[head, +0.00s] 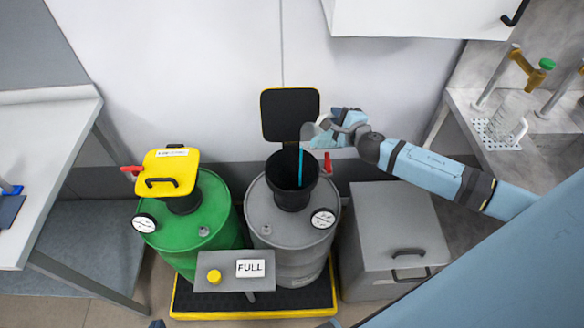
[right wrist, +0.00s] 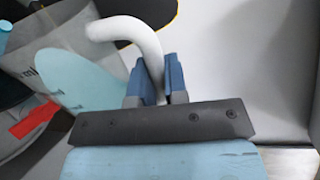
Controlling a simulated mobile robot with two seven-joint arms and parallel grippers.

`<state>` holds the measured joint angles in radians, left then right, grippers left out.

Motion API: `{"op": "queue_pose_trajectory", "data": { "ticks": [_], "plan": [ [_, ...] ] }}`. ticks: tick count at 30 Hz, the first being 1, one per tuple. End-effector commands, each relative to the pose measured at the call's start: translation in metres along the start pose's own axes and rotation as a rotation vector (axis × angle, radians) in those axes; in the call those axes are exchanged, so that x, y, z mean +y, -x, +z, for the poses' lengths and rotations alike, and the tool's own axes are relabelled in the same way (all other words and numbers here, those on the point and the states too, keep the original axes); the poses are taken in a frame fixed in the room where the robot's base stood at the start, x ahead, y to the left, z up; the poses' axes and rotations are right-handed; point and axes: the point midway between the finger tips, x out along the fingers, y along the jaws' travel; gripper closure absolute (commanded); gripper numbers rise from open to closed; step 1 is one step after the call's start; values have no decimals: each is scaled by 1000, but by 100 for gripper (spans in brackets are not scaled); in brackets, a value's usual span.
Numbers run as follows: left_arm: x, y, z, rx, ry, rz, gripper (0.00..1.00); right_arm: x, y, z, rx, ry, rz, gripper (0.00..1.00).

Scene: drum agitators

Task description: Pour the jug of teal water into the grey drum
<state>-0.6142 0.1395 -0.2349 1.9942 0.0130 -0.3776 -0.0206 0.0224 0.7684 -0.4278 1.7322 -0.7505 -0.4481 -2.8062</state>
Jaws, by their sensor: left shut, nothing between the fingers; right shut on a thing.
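The grey drum (head: 290,215) stands at the centre with its black funnel mouth (head: 292,190) open and its square lid (head: 290,115) raised behind. The clear jug (head: 311,130) is tilted over the mouth, and a teal stream (head: 300,165) falls from it into the funnel. My right gripper (head: 338,125) is shut on the jug's white handle, which also shows in the right wrist view (right wrist: 148,50). In that view teal water (right wrist: 85,80) lies inside the jug.
A green drum (head: 195,225) with a shut yellow lid (head: 168,170) stands to the left. A FULL sign (head: 250,268) and yellow button (head: 214,276) are in front. A grey box (head: 395,230) stands right. Benches flank both sides; the right one holds a white rack (head: 497,132).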

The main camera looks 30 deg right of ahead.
Motion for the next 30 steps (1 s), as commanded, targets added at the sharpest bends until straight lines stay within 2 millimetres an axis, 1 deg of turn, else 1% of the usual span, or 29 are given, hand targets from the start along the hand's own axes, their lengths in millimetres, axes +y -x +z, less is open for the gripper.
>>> {"op": "queue_pose_trajectory", "data": {
  "ticks": [17, 30],
  "plan": [
    [0, 1, -2, 0, 0, 0, 100, 0, 0, 4, 9, 44, 0, 100],
    [-2, 6, -8, 0, -2, -4, 100, 3, -1, 12, 17, 82, 0, 100]
  ]
}}
